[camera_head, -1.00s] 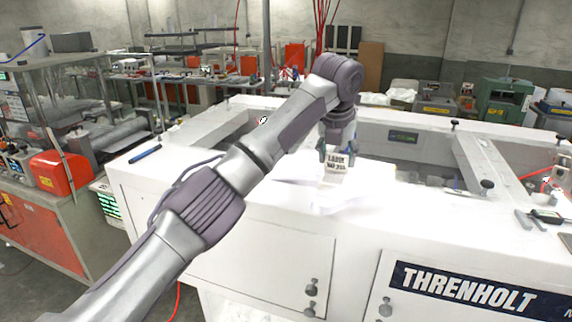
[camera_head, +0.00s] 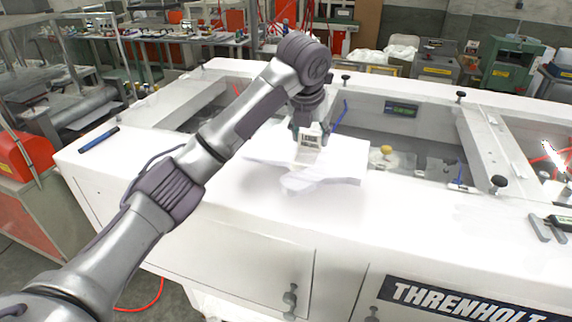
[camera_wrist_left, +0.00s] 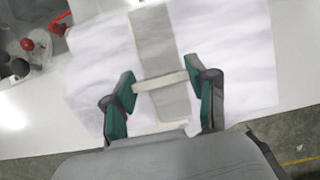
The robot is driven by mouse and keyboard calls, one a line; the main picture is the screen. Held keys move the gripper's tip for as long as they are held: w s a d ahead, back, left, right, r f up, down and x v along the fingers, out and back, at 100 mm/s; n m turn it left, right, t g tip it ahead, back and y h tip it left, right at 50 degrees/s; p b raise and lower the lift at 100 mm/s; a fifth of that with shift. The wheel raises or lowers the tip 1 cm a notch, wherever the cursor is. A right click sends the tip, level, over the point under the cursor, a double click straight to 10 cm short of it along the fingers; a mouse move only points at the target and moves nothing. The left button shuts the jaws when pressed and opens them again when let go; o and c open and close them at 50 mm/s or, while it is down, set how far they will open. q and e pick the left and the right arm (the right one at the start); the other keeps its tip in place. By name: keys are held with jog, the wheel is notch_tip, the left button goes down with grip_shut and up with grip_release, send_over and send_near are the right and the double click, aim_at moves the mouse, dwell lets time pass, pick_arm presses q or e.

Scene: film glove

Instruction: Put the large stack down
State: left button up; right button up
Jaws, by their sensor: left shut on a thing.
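My left gripper (camera_head: 307,135) is shut on a large stack of white sheets (camera_head: 335,170) with a pale, labelled band around it. In the head view the stack is low over the white bench top (camera_head: 230,215), with the gripper above it; I cannot tell whether it touches. In the left wrist view the green-padded fingers (camera_wrist_left: 162,92) close on the band (camera_wrist_left: 160,50), and the white sheets (camera_wrist_left: 235,60) spread out on both sides. My right gripper is not in view.
A recessed opening behind the stack holds a yellow round item (camera_head: 386,150). A blue pen-like tool (camera_head: 99,139) lies on the bench's left end. Black knobs (camera_head: 498,183) stand to the right.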

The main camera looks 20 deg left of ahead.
aim_at(289, 157)
pick_arm(q)
jog(key=s+a+f+p, duration=0.1)
jog(key=s+a, duration=0.1)
jog(key=s+a+f+p, duration=0.1)
jog(key=s+f, duration=0.1)
jog(key=shift+a+f, duration=0.1)
jog(key=shift+a, duration=0.25)
jog(key=shift+s+f, duration=0.15)
jog(key=shift+s, duration=0.05)
notch_tip(289, 157, down, 3)
jog(key=shift+f+p, duration=0.1)
jog(key=shift+p, duration=0.85)
jog(key=shift+f, duration=0.45)
jog(key=o, duration=1.6)
jog(key=shift+c, duration=0.2)
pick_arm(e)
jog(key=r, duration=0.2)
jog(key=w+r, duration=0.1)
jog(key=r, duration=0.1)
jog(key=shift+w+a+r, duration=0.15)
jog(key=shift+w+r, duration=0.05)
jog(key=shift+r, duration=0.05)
